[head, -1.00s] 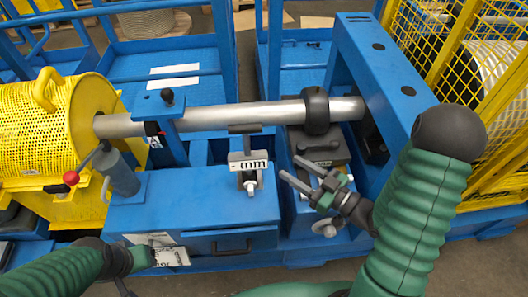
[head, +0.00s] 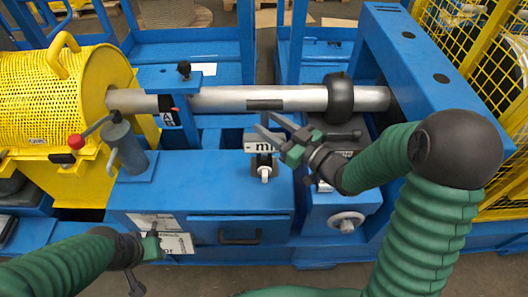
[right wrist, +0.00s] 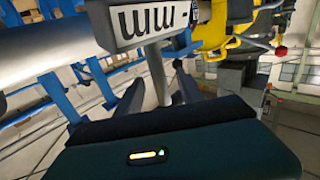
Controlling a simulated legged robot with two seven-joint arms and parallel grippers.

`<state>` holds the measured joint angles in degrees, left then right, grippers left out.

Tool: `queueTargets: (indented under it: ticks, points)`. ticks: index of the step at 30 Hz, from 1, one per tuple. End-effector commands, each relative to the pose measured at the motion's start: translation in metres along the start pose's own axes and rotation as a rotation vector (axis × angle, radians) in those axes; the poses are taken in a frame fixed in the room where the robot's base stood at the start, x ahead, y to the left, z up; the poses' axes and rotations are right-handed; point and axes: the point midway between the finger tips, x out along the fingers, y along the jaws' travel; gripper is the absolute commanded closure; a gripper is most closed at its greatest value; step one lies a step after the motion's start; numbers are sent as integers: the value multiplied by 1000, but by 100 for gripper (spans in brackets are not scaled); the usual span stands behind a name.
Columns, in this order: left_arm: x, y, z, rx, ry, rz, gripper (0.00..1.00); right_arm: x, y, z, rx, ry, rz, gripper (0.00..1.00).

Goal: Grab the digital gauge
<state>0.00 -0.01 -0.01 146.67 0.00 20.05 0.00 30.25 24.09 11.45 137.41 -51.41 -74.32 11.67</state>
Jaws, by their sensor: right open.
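The digital gauge is a small grey box with "mm" on its face (head: 252,142), standing below the steel shaft at the middle of the head view. In the right wrist view, the gauge (right wrist: 140,20) shows upside down at the top, close to the gripper. My right gripper (head: 265,125) is open and empty, and its fingers overlap the gauge's upper right part in the head view. Contact cannot be told. My left gripper (head: 145,265) is low at the left, in front of the blue base, well away from the gauge; its jaw state is unclear.
The steel shaft (head: 225,99) runs across behind the gauge, with a black collar (head: 340,97) to its right. A blue bracket (head: 165,79) and a red-knobbed lever (head: 76,141) stand left. A yellow guard (head: 48,90) and a blue beam (head: 425,70) close the sides.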

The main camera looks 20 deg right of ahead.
Motion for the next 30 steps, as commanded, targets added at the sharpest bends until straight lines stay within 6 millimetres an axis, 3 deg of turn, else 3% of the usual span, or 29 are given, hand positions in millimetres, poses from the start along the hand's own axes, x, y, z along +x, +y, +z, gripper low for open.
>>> queueTargets:
  ticks: [4,11,21,30]
  points:
    - [5,0,2,0,-1,0,64,22,0,2,0,0,-1,55]
    - [5,0,1,0,0,0,64,24,0,1,0,0,1,55]
    - [5,0,1,0,0,0,64,24,0,1,0,0,1,99]
    - [5,0,1,0,0,0,64,24,0,1,0,0,1,100]
